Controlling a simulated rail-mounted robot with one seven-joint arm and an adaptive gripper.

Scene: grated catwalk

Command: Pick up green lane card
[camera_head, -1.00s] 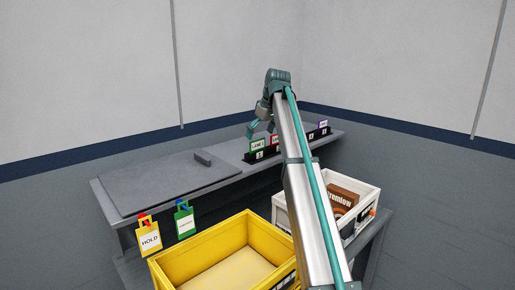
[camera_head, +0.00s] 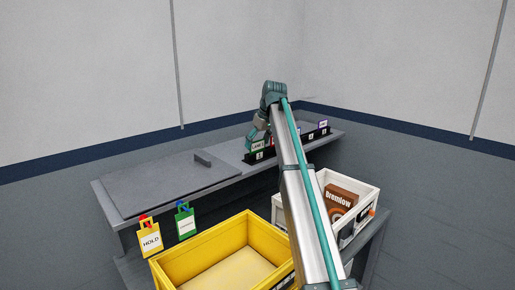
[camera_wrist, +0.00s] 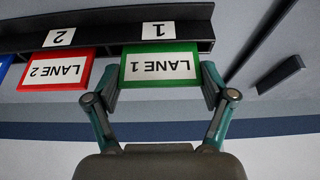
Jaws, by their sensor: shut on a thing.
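The green lane card, marked LANE 1 (camera_wrist: 160,54), stands in slot 1 of the black card rack (camera_wrist: 212,20) in the wrist view. It also shows at the rack's left end in the head view (camera_head: 257,146). My gripper (camera_wrist: 160,88) has a finger at each side edge of the card and is shut on it. The card's lower edge still meets the rack. In the head view my gripper (camera_head: 256,138) is at the card, partly hidden by my arm.
The red LANE 2 card (camera_wrist: 57,71) stands close beside the green one, with a blue card (camera_wrist: 5,68) beyond. A yellow bin (camera_head: 175,272) and white crate (camera_head: 372,197) stand in front.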

